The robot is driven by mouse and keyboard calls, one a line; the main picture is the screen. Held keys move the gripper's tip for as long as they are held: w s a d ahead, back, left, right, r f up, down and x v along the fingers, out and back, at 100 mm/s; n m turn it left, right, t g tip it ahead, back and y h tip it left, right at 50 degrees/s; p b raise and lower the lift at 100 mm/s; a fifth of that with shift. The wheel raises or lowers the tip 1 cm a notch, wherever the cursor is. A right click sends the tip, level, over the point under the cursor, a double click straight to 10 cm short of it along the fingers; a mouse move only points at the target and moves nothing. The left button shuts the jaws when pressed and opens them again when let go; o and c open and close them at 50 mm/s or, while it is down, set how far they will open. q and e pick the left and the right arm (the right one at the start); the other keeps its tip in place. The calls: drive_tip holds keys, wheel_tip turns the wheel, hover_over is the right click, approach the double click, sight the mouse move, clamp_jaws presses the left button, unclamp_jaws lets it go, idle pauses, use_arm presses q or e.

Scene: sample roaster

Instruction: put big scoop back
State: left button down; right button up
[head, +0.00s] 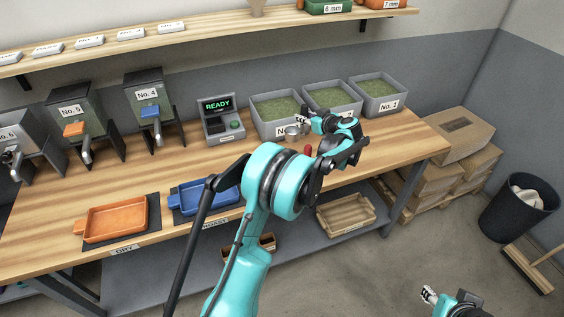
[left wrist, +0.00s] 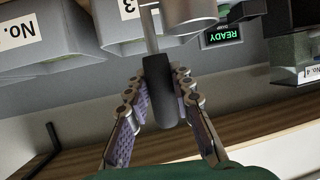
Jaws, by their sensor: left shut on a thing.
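The big scoop (left wrist: 160,90) has a dark handle and a round metal cup. In the left wrist view its handle stands between the fingers of my left gripper (left wrist: 162,98), with the cup at the top of the picture. In the head view the metal cup (head: 295,131) shows just left of my left gripper (head: 313,124), in front of the grey bins. The left gripper is shut on the scoop's handle, which my arm partly hides in the head view. My right gripper (head: 429,294) is low at the bottom right, over the floor, too small to read.
Several grey bins of green beans (head: 380,95) stand at the back of the wooden bench (head: 175,165). A READY display unit (head: 221,119) stands left of them. A red-topped item (head: 308,150) is near the gripper. Orange (head: 115,218) and blue (head: 204,196) trays lie at the front.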

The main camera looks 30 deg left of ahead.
use_arm(q)
drive_tip(key=s+a+f+b, duration=0.1)
drive_tip(key=s+f+b, duration=0.1)
drive_tip(key=s+f, duration=0.1)
drive_tip(key=s+a+f+b, duration=0.1)
drive_tip(key=s+f, duration=0.3)
drive_tip(key=s+a+f+b, duration=0.1)
drive_tip(key=s+f+b, duration=0.1)
drive_tip(key=s+f, duration=0.1)
drive_tip(key=shift+s+f+b, duration=0.25)
drive_tip(key=shift+s+b, duration=0.1)
drive_tip(key=shift+s, duration=0.3)
drive_tip(key=shift+r, duration=0.1)
drive_tip(key=shift+d, duration=0.1)
drive_tip(key=shift+f, duration=0.2)
drive_tip(key=c, duration=1.3)
unclamp_jaws()
drive_tip(key=shift+r, duration=0.1)
